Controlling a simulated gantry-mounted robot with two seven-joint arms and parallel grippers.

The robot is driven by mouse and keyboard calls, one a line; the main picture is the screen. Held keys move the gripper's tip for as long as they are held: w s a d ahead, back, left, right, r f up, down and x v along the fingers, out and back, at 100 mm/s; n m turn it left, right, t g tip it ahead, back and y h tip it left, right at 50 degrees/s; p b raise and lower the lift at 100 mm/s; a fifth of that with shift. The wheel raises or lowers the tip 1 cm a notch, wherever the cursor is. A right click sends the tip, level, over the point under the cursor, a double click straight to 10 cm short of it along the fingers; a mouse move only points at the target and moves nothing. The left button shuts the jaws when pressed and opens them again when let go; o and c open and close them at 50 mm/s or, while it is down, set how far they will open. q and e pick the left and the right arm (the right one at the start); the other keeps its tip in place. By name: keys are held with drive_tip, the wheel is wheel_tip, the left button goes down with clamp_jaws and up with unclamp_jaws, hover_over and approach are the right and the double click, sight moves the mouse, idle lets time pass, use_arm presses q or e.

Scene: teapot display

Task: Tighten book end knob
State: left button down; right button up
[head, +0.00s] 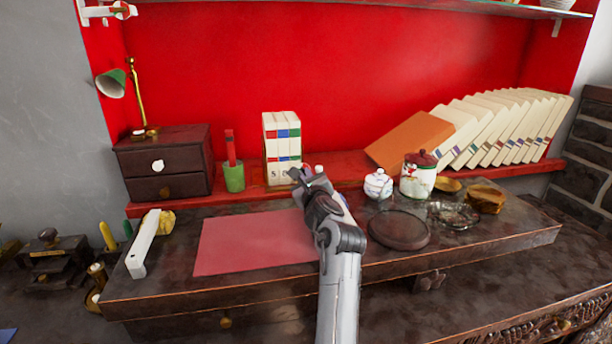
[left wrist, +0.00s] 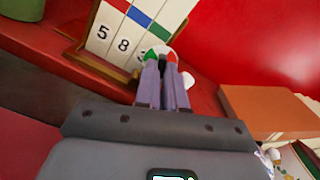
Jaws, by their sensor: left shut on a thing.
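The book end (head: 298,159) stands on the red shelf against the red wall, with white books (head: 282,135) bearing red, blue and green labels and numbers. Its knob (left wrist: 158,52), round with green, white and red parts, shows at the base of the books in the left wrist view. My left gripper (head: 308,174) reaches up from the front, just right of the books' foot. Its purple-grey fingers (left wrist: 164,82) are shut on the knob and hide part of it. My right gripper is in neither view.
A green pot (head: 234,178) and dark drawer box (head: 165,165) stand left. A small white jar (head: 378,185), a red-lidded canister (head: 419,176) and a dark round plate (head: 399,231) are right. An orange book (head: 408,140) leans behind. A pink mat (head: 250,243) lies in front.

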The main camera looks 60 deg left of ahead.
use_arm(q)
drive_tip(key=m+p, duration=0.1)
drive_tip(key=m, duration=0.1)
drive_tip(key=m+p, duration=0.1)
drive_tip(key=m, duration=0.2)
drive_tip(key=shift+r+m+p, duration=0.2)
drive_tip(key=shift+m+p, duration=0.1)
drive_tip(key=shift+p, duration=0.1)
drive_tip(key=m+p, duration=0.2)
drive_tip(key=m, duration=0.1)
drive_tip(key=shift+m, duration=0.3)
drive_tip(key=m+p, duration=0.2)
drive_tip(key=shift+m+p, duration=0.4)
drive_tip(key=m+p, duration=0.6)
drive_tip(key=m, duration=0.1)
drive_tip(key=shift+r+p, duration=0.1)
drive_tip(key=shift+p, duration=0.3)
drive_tip(key=shift+m+p, duration=1.3)
drive_tip(key=shift+m, duration=0.2)
drive_tip(key=shift+f, duration=0.2)
drive_tip(key=c, duration=1.2)
unclamp_jaws()
